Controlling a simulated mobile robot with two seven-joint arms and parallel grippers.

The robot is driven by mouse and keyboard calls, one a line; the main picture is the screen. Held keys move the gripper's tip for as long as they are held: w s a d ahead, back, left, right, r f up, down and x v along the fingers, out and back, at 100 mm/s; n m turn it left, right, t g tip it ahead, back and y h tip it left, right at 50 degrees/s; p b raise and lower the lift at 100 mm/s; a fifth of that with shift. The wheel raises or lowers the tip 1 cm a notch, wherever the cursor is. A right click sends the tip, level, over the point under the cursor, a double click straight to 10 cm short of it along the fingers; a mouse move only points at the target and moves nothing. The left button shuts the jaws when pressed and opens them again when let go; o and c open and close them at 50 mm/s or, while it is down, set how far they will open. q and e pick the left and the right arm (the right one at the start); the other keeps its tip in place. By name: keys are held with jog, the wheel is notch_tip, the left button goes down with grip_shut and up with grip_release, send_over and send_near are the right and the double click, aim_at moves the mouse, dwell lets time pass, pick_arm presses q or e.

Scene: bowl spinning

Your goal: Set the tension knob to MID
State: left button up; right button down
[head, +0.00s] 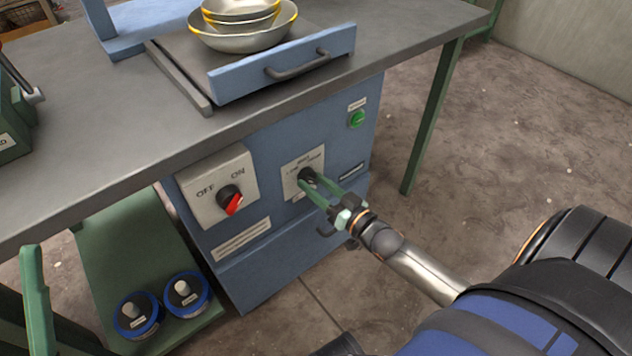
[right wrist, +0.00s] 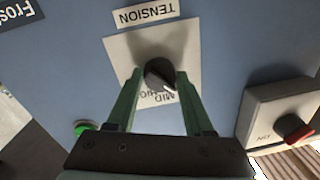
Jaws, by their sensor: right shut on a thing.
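The tension knob (head: 308,174) is small, round and black, on a pale label plate (head: 291,180) on the front of the blue cabinet. My right gripper (head: 311,182) reaches it from the front, with green fingers on either side, shut on it. In the right wrist view the knob (right wrist: 158,72) sits between the fingertips, and its white mark points to the lower right, near the upside-down MID lettering (right wrist: 158,97). The fingers and their shadow hide part of the plate. A TENSION label (right wrist: 146,15) is above the knob there. My left gripper is not in view.
An OFF/ON switch box (head: 210,165) with a red-and-black knob is left of the tension plate. A green button (head: 357,118) is up and right. Stacked bowls (head: 245,40) stand on the bench behind a blue handled panel (head: 285,66). Two blue tins (head: 187,292) sit below.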

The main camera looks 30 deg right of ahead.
jog(key=m+p, duration=0.2)
jog(key=m, duration=0.1)
jog(key=shift+r, duration=0.1)
jog(key=m, duration=0.2)
jog(key=shift+a+m+p, duration=0.1)
jog(key=shift+m+p, duration=0.2)
jog(key=shift+p, duration=0.05)
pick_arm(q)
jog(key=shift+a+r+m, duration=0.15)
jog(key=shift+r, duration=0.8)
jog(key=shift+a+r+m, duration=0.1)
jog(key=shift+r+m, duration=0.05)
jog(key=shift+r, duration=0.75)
pick_arm(e)
jog(key=shift+m+t, duration=0.3)
jog(key=shift+m, duration=0.9)
jog(key=shift+h, duration=0.3)
jog(key=shift+c, duration=1.4)
grip_release()
jog(key=shift+s, duration=0.1)
